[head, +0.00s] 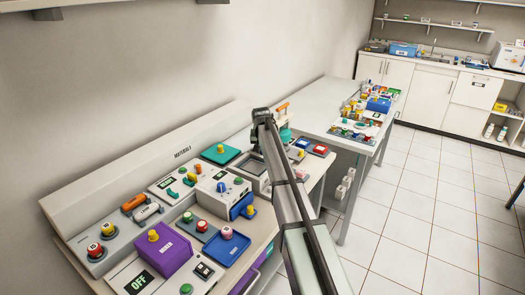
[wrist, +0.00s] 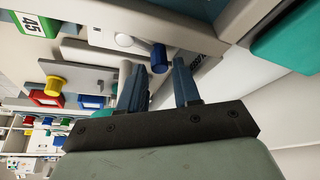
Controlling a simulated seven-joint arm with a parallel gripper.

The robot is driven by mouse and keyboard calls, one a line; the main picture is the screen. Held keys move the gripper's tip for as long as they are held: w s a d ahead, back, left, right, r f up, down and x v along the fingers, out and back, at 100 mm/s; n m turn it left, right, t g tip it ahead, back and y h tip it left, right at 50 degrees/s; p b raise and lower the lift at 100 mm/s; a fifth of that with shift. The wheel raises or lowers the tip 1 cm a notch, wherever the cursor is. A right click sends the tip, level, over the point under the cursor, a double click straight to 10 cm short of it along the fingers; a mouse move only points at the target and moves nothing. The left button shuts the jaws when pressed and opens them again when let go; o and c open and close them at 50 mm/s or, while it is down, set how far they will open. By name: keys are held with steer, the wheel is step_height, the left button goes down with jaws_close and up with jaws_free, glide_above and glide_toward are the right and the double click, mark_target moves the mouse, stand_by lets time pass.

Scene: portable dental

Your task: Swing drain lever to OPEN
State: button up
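My gripper (wrist: 158,66) shows in the wrist view with two dark blue fingers apart and an open gap between them. A blue cylindrical handle (wrist: 159,56) sits on a pale panel just past the fingertips, in line with the gap. It looks apart from both fingers, though contact is hard to judge. Dark lettering beside it is partly hidden by a finger, so I cannot confirm that it is the drain lever. In the head view my arm covers the gripper and that part of the bench. An orange handle (head: 282,106) shows just beyond the arm's end.
The near bench holds a purple box (head: 170,256), a blue tray (head: 226,249) and several knobs and switches close together. A green "45" display (wrist: 36,22) and a teal block (wrist: 284,48) flank the wrist view. A second table (head: 330,98) stands behind; the floor at right is clear.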

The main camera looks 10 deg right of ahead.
steer(key=shift+w+f, duration=0.25)
steer(key=shift+f, duration=0.4)
steer(key=shift+d, duration=0.1)
jaws_close()
